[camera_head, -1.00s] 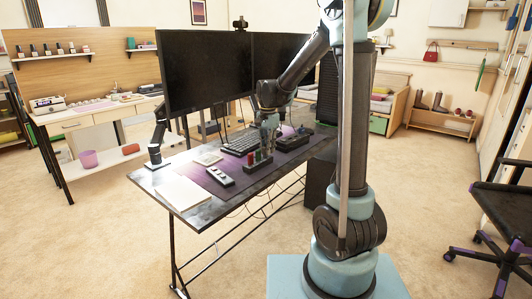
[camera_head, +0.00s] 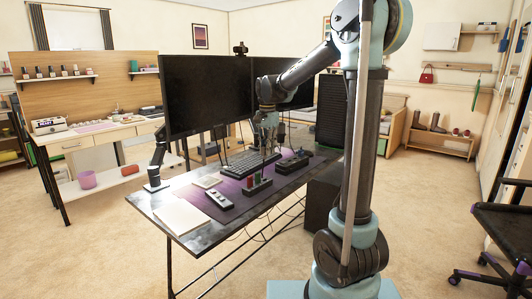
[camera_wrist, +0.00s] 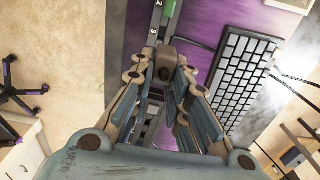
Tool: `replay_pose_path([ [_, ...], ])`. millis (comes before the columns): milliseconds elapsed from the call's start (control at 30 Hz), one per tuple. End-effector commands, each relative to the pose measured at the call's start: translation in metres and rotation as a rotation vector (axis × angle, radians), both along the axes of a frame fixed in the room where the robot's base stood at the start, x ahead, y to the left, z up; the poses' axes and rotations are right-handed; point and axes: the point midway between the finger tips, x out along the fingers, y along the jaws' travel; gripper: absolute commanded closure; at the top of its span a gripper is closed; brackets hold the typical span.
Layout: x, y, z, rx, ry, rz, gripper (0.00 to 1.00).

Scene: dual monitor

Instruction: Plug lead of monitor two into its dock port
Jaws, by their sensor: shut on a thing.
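My gripper (camera_head: 267,147) is above the desk, below the monitors' lower edges. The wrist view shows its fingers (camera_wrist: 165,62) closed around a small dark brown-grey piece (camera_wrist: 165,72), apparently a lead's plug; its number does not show. In the head view, a small black block (camera_head: 258,187) with red and green upright pieces stands on the purple mat. A black device (camera_head: 291,163) sits farther right; I cannot tell which is the dock. The ports are hidden.
Two dark monitors, left (camera_head: 208,95) and right (camera_head: 300,92), stand behind the gripper. The keyboard (camera_head: 250,163) lies beside it, also in the wrist view (camera_wrist: 240,78). Cables hang below the desk.

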Motion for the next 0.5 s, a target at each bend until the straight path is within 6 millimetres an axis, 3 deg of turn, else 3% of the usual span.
replay_pose_path([
  [500, 0.000, 0.000, 0.017, 0.000, 0.000, 0.000, 1.00],
])
